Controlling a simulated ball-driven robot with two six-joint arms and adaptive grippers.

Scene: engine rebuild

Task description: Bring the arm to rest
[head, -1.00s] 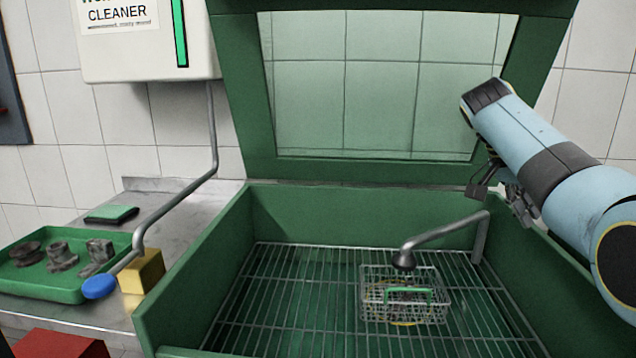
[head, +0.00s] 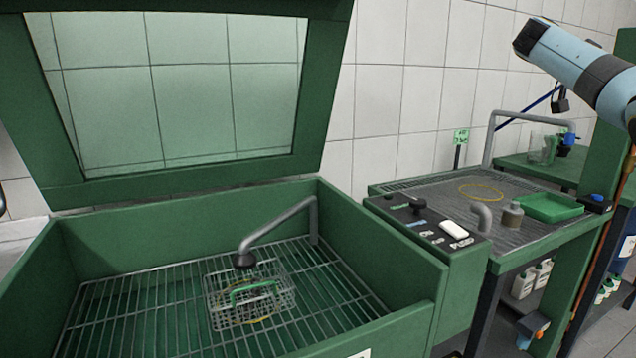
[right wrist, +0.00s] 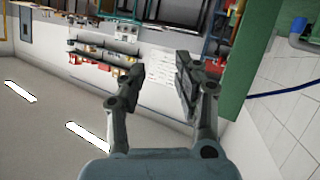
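My right arm comes in at the upper right of the head view, raised well above the benches. My right gripper (right wrist: 157,92) shows in the right wrist view with its two fingers apart and nothing between them. In the head view the right gripper's fingers are hard to make out. My left gripper is in neither view.
An open green wash basin (head: 408,260) holds a wire basket (head: 262,307) on its grate under a bent spout (head: 282,226). To its right stands a ribbed drain table (head: 440,198) with a green tray (head: 548,207) and a small metal can (head: 512,216).

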